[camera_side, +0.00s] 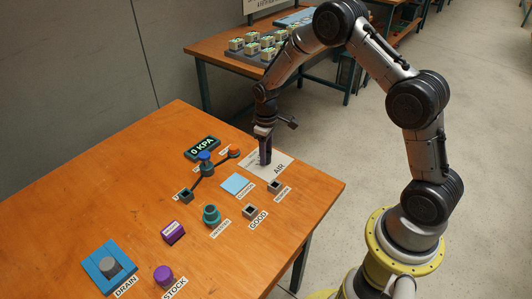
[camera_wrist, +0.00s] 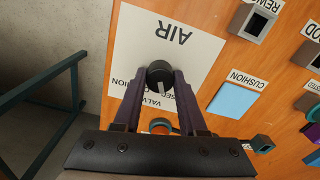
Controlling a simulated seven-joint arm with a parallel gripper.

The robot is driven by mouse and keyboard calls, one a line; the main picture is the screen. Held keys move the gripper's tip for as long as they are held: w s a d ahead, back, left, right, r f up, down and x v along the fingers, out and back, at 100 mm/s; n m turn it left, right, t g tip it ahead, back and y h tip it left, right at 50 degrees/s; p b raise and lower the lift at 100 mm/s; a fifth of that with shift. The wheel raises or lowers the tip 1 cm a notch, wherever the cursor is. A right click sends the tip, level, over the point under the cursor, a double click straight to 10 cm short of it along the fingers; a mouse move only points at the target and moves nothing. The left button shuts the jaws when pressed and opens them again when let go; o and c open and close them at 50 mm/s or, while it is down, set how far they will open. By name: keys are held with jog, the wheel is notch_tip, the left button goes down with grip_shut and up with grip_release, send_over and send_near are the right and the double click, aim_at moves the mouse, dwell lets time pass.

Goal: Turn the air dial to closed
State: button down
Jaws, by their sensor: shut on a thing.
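The air dial (camera_wrist: 160,74) is a round black knob with a pale pointer mark. It stands on a white plate (camera_wrist: 190,45) lettered AIR near the table's far right edge; the plate also shows in the side view (camera_side: 283,170). My gripper (camera_wrist: 159,82) points down over the plate, its two dark purple fingers closed on either side of the dial. In the side view my gripper (camera_side: 265,158) hides the dial. The pointer mark in the wrist view runs toward the wrist side. Smaller lettering on the plate is partly covered by the fingers, so I cannot read the dial's setting.
A pressure display (camera_side: 202,148) reads 0 KPA, left of the dial. Near it are a blue-topped valve fitting (camera_side: 205,157) and an orange knob (camera_side: 234,151). A blue cushion (camera_side: 237,184), small sockets and coloured blocks lie nearer. The table's left part is clear.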

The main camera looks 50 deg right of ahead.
jog(key=n, duration=0.6)
jog(key=shift+w+r, duration=0.1)
jog(key=shift+r, duration=0.05)
jog(key=shift+n, duration=0.3)
jog(key=shift+c, duration=2.3)
grip_release()
notch_tip(320, 180, up, 14)
